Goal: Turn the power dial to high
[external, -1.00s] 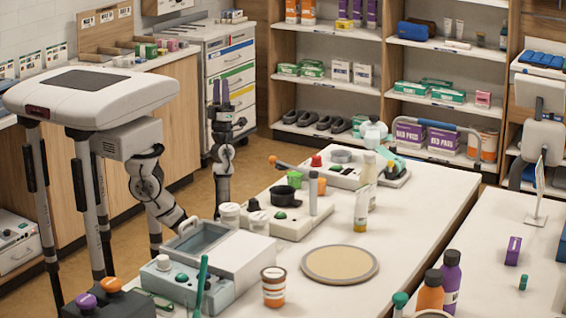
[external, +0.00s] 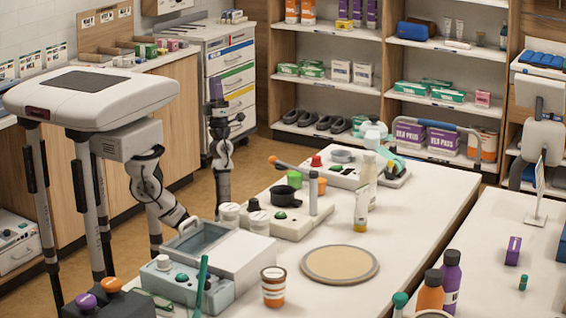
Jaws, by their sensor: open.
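Several control boxes stand on the white bench. The middle box (external: 308,222) carries a black dial (external: 284,194), a green button and a grey post. The back box (external: 345,180) has a red knob, a grey round dial (external: 342,156) and an orange-tipped lever. The front box (external: 160,280) has a white knob (external: 163,262) and a green button. I cannot read any markings, so I cannot tell which is the power dial or its setting. My gripper (external: 216,88) points up beyond the bench's left edge, open and empty, apart from all boxes. Its fingers overlap in this view.
A grey-blue open tray (external: 210,247), white-lidded jars, a green cup (external: 294,179), an upright tube (external: 361,210) and a striped jar (external: 273,287) crowd the boxes. A round tan mat (external: 340,264) lies bare.

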